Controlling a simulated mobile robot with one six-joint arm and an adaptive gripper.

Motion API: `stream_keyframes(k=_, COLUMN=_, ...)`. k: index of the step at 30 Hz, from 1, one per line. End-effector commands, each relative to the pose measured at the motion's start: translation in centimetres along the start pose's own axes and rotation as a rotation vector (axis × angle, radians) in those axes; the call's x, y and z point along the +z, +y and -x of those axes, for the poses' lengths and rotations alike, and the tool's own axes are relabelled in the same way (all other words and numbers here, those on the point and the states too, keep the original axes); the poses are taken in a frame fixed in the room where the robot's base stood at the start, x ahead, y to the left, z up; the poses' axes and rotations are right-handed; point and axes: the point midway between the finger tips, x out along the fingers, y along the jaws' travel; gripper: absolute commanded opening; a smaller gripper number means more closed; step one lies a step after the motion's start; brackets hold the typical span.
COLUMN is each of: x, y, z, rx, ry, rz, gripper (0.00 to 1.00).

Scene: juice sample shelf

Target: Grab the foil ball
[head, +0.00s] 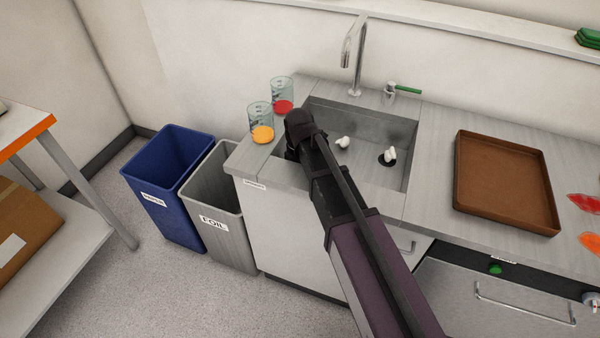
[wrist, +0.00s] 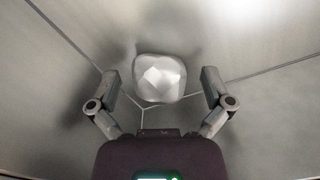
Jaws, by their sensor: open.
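A silvery, faceted foil ball (wrist: 160,72) lies in a corner of the metal sink, where seam lines meet in the wrist view. My gripper (wrist: 160,92) is open, with one finger on each side of the ball's near part. A gap shows between the ball and each finger, so it is not gripped. In the head view my gripper (head: 291,153) reaches down at the left end of the sink (head: 365,115), and my arm hides the foil ball there.
Two white lumps (head: 343,142) lie in the sink, one by the drain. Beakers with orange (head: 262,134) and red contents stand left of the sink. A faucet (head: 354,60) rises behind it. A brown tray (head: 507,182) is at right. A grey bin labelled FOIL (head: 214,222) and a blue bin (head: 167,180) stand left.

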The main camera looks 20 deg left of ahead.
Motion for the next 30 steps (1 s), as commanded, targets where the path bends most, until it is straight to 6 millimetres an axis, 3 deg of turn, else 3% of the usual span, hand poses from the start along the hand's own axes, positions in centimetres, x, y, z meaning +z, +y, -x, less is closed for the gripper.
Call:
stream_keyframes(k=7, x=0.02, y=-0.01, z=0.00, rx=0.000, ry=0.000, rz=0.000, gripper=0.97)
stream_keyframes(k=14, x=0.03, y=-0.02, z=0.00, rx=0.000, ry=0.000, rz=0.000, gripper=0.30)
stream_keyframes(k=30, x=0.04, y=-0.04, z=0.29, rx=0.000, ry=0.000, rz=-0.001, gripper=0.29)
